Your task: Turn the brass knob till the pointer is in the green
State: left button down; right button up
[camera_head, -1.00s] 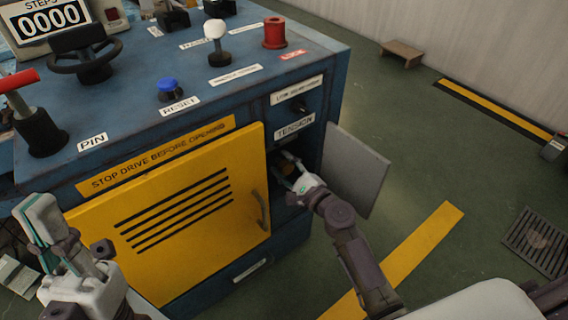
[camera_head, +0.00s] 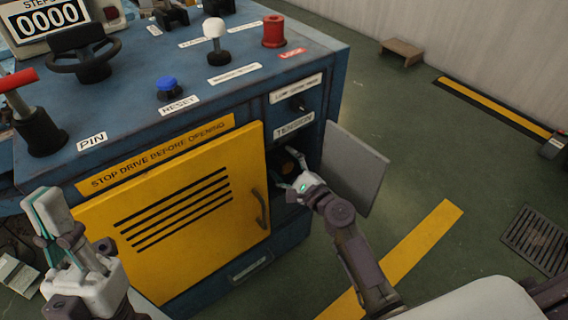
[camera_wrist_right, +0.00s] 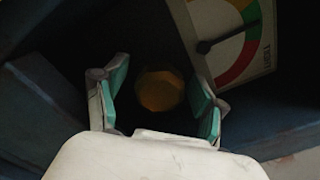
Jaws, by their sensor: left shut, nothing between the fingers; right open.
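The brass knob (camera_wrist_right: 160,90) sits in a dark recess in the right wrist view. My right gripper (camera_wrist_right: 161,96) is open, with one teal-padded finger on each side of the knob and visible gaps between. It is at the opening in the head view (camera_head: 287,173). A dial (camera_wrist_right: 232,50) stands right of the knob, its edge cut off. Its black pointer (camera_wrist_right: 223,38) points right and slightly up; the exact band at its tip is hard to tell. My left gripper (camera_head: 48,212) is shut and empty, left of the yellow door.
A grey flap (camera_head: 355,170) stands open right of the recess. The yellow door (camera_head: 180,215) with a handle is left of it. Recess walls are close around my right gripper. Levers, a handwheel (camera_head: 85,55) and a blue button (camera_head: 168,88) stand on top.

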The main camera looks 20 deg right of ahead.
jog(key=v, duration=1.2)
dwell(0.3)
